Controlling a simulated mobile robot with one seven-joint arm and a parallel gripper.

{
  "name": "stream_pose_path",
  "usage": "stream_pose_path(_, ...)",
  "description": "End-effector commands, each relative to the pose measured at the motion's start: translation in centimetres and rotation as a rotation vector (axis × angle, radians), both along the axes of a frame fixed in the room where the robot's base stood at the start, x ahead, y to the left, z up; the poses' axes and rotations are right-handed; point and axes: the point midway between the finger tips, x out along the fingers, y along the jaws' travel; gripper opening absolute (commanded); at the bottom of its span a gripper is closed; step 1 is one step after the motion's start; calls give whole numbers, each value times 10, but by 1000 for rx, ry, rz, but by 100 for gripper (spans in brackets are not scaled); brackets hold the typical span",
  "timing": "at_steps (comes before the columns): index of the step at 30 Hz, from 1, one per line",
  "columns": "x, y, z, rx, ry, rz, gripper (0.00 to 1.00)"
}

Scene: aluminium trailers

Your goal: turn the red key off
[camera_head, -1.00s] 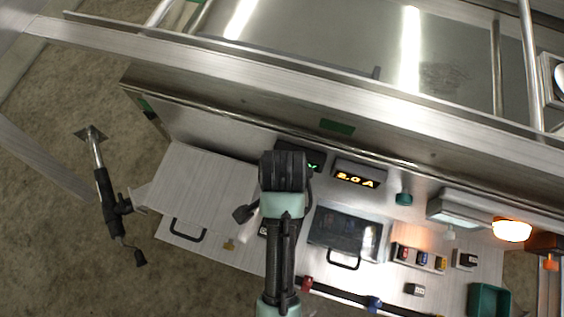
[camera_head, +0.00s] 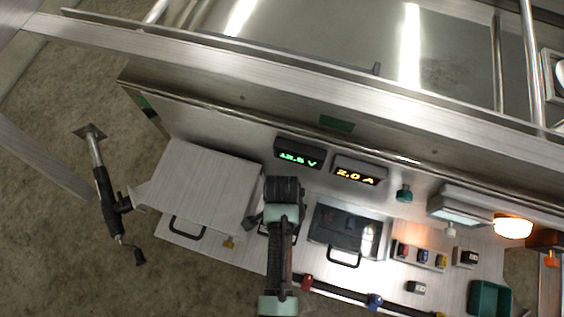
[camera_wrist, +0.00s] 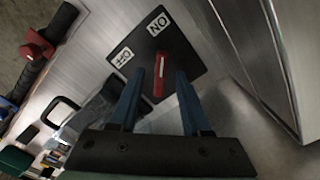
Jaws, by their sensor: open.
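The red key (camera_wrist: 161,75) shows in the wrist view on a black plate (camera_wrist: 185,62) with white ON and OFF labels. The key's far end points up toward the ON label (camera_wrist: 158,22); the OFF label (camera_wrist: 123,57) lies to its left. My gripper (camera_wrist: 162,73) is open, with one blue finger on each side of the key in the picture. Gaps show between the key and both fingers. I cannot tell how far the fingertips are above the plate. In the head view my arm hides the key and its plate.
A green voltage display (camera_head: 299,153) and an amber display (camera_head: 358,172) stand behind my arm. A raised metal lid (camera_head: 205,185) is left, a dark clear-covered box (camera_head: 345,232) right. A bar with a red clamp (camera_head: 306,283) and a blue clamp (camera_head: 375,301) runs in front.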

Motion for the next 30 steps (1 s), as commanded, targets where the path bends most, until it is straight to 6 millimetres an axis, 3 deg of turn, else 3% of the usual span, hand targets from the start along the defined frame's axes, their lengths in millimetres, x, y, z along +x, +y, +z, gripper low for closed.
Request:
stream_pose_path(10, 0, 0, -3, 0, -1, 0, 46)
stream_pose_path(18, 0, 0, -3, 0, -1, 0, 0)
stream_pose_path(30, 0, 0, -2, 0, 0, 13, 0)
